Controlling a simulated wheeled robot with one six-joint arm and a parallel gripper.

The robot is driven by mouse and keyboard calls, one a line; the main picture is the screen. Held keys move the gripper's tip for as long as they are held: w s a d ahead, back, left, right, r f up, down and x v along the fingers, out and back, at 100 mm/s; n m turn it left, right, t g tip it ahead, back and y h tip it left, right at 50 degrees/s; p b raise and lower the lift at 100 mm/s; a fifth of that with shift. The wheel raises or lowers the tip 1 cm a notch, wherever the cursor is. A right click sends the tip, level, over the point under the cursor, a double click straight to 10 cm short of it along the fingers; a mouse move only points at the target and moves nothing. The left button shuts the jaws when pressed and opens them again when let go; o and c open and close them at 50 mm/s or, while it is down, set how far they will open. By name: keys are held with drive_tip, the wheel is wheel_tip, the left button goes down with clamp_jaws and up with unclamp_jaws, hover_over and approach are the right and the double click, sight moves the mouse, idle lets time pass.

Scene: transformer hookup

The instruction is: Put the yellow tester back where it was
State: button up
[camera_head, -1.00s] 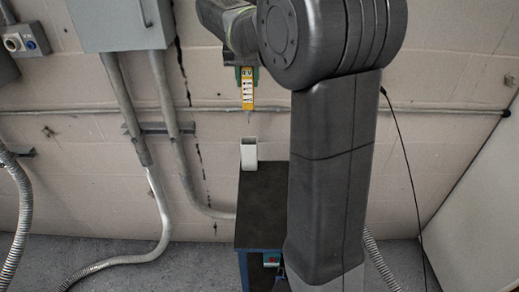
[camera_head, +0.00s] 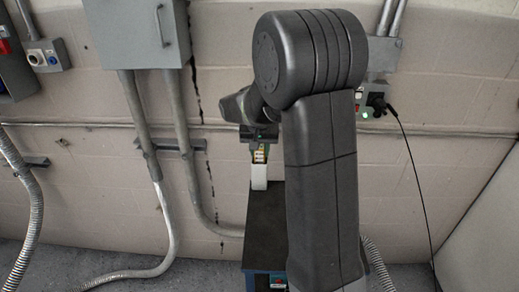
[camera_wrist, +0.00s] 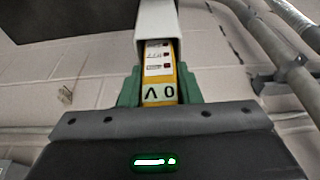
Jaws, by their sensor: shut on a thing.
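The yellow tester (camera_head: 260,153) is upright in my gripper (camera_head: 259,144), with its lower part inside the white open-topped holder (camera_head: 259,179) at the back of the dark stand. In the wrist view the tester (camera_wrist: 160,90), marked "V 0", runs into the mouth of the white holder (camera_wrist: 157,17). The green fingers of my gripper (camera_wrist: 158,88) are shut on its upper end. The tester's tip is hidden inside the holder.
The dark-topped stand (camera_head: 265,225) is below, partly hidden by my arm. A grey wall box (camera_head: 152,35) with conduits is at the left. A black cable (camera_head: 410,160) hangs from a socket (camera_head: 374,98) at the right.

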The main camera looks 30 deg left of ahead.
drive_tip(key=o, duration=1)
drive_tip(key=shift+f, duration=0.1)
drive_tip(key=v, duration=1.2)
drive_tip(key=shift+b, duration=0.35)
